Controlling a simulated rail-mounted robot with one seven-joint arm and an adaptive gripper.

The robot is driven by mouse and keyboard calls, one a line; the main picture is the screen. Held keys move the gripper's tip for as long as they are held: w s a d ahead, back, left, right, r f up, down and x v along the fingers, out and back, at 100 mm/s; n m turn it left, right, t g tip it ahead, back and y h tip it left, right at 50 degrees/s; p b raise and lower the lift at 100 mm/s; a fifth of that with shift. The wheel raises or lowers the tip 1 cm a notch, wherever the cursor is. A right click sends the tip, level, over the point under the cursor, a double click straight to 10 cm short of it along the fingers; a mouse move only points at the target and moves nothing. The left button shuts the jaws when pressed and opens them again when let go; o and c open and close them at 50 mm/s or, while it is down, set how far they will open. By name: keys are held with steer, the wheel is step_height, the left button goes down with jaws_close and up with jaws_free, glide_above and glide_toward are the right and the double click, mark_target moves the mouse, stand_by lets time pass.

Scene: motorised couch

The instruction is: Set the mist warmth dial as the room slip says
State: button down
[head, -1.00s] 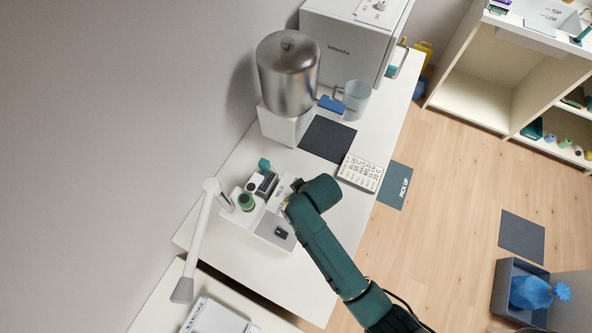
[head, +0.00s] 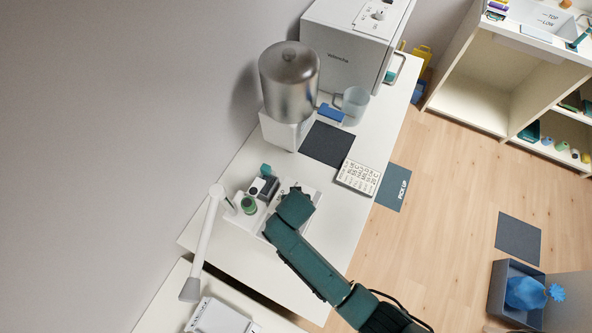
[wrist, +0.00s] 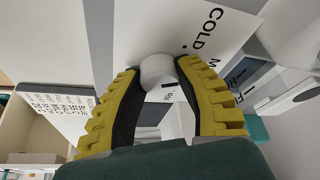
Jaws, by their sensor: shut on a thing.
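The mist warmth dial (wrist: 158,72) shows in the wrist view as a pale round knob with a dark mark. It sits on a white panel (wrist: 213,22) lettered COLD and a second word starting with M. My gripper (wrist: 157,66) has its yellow-backed fingers closed on the knob, one on each side. In the head view my arm covers the knob and the fingers. A white card printed with rows of text (head: 358,176), perhaps the room slip, lies on the counter to the right. It also shows at the left of the wrist view (wrist: 58,103), too small to read surely.
A steel tank (head: 288,82) on a white base, a clear jug (head: 354,104) and a white machine (head: 352,45) stand further back. A green-topped item (head: 249,205) and a white lamp arm (head: 203,245) are left of my arm. A dark mat (head: 327,143) is bare.

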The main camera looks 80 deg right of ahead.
steer(key=shift+f+m+g, duration=0.1)
steer(key=shift+m+g, duration=0.7)
steer(key=shift+m, duration=1.2)
steer(key=c, duration=0.6)
jaws_free()
steer(key=shift+w+r, duration=0.15)
steer(key=shift+r, duration=0.2)
steer(key=v, duration=1.1)
steer(key=shift+a+r, duration=0.15)
steer(key=shift+a, duration=0.1)
